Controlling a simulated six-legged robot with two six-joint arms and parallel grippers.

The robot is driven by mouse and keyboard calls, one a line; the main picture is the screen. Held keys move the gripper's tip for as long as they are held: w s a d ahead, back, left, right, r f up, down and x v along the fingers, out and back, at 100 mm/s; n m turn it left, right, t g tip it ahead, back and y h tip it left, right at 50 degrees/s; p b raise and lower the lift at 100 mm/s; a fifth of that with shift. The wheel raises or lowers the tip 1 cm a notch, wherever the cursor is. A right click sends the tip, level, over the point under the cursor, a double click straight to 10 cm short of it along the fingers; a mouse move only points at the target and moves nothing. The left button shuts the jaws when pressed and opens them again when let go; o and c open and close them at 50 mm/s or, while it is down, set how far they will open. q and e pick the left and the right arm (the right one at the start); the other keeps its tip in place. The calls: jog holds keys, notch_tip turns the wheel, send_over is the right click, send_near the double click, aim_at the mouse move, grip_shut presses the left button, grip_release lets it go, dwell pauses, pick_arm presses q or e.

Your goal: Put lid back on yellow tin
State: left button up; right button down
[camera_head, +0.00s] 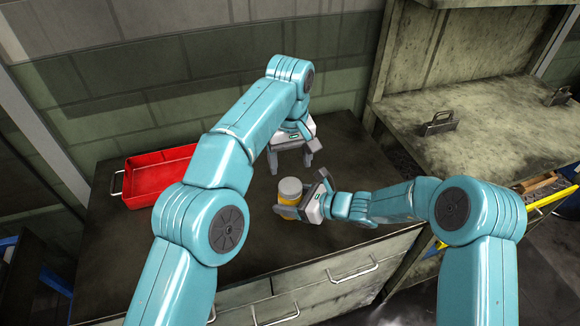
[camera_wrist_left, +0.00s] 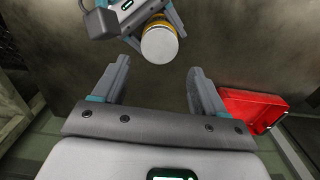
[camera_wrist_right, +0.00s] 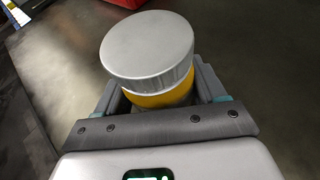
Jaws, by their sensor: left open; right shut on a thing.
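The yellow tin (camera_head: 288,199) is upright in my right gripper (camera_head: 300,199), which is shut around its side. A round grey lid (camera_head: 290,186) sits on top of the tin. In the right wrist view, the lid (camera_wrist_right: 148,45) covers the top and the yellow wall (camera_wrist_right: 163,98) shows below its rim. I cannot tell whether the lid is fully seated. My left gripper (camera_head: 292,163) is open and empty, behind the tin and apart from it, with its fingers pointing down. In the left wrist view, the lid (camera_wrist_left: 159,45) shows beyond the open fingers (camera_wrist_left: 160,70).
A red tray (camera_head: 158,178) lies at the left of the dark worktop (camera_head: 235,245). The worktop's front edge has drawers with handles (camera_head: 353,274). A worn metal bench (camera_head: 480,110) with a dark handle (camera_head: 438,124) stands at the right. The worktop between tray and tin is clear.

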aim_at(290, 186)
pick_arm(q)
jog(key=shift+r, duration=0.3)
jog(key=shift+f, duration=0.15)
jog(key=shift+f, duration=3.9)
jog(key=c, duration=0.9)
jog(key=m, duration=0.2)
jog(key=shift+a+m, duration=0.1)
jog(key=shift+m, duration=0.3)
pick_arm(e)
jog(key=shift+d, duration=0.1)
pick_arm(q)
jog(key=o, duration=1.2)
jog(key=shift+c, duration=0.2)
